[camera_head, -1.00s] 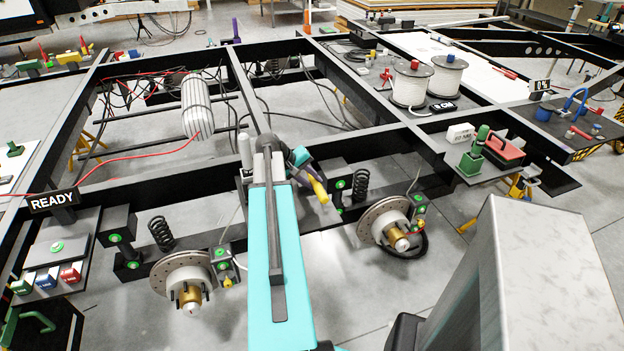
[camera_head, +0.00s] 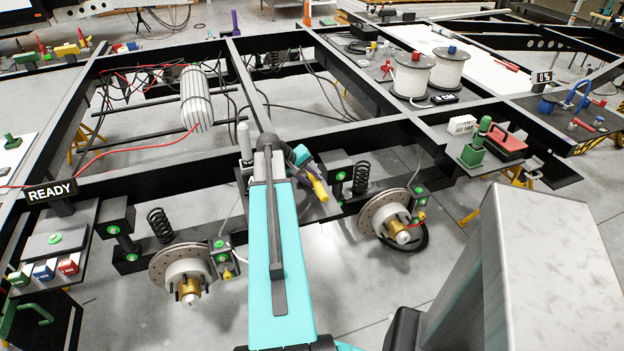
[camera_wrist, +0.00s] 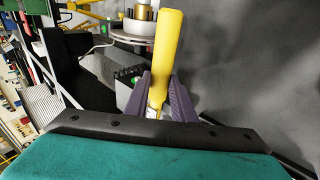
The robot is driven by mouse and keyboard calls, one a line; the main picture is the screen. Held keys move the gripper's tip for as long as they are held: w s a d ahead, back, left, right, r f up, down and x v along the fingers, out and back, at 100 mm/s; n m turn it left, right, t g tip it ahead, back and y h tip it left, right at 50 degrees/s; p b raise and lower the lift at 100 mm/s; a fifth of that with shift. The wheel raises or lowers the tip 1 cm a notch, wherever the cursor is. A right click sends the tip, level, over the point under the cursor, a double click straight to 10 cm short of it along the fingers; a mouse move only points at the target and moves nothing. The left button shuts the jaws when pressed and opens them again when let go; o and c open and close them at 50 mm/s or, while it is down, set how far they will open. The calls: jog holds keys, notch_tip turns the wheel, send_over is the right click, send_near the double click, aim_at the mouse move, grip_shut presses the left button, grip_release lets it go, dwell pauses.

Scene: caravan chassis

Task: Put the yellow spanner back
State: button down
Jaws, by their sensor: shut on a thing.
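The yellow spanner (camera_wrist: 167,45) is held in my gripper (camera_wrist: 160,100). In the wrist view its thick yellow handle points up and away from the purple fingers, and a paler metal part shows low between them. In the head view the yellow handle (camera_head: 320,190) sticks out down and right from my gripper (camera_head: 303,160), beyond the end of my teal arm. The gripper is near the front black beam, left of the right-hand coil spring. Whether the spanner touches anything is hard to tell. The far end of the spanner is hidden.
Two brake discs (camera_head: 182,270) (camera_head: 385,215) hang at the front beam. A coil spring (camera_head: 361,178) stands right of my gripper. A side shelf (camera_head: 483,170) holds a green holder and a red toolbox. Several coloured tools lie far left.

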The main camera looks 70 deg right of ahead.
jog(key=c, duration=1.4)
grip_release()
jog(key=shift+r, duration=0.1)
jog(key=b+v, duration=0.1)
jog(key=v, duration=1.2)
jog(key=shift+a+r+b, duration=0.25)
jog(key=shift+b, duration=0.1)
jog(key=shift+w, duration=0.2)
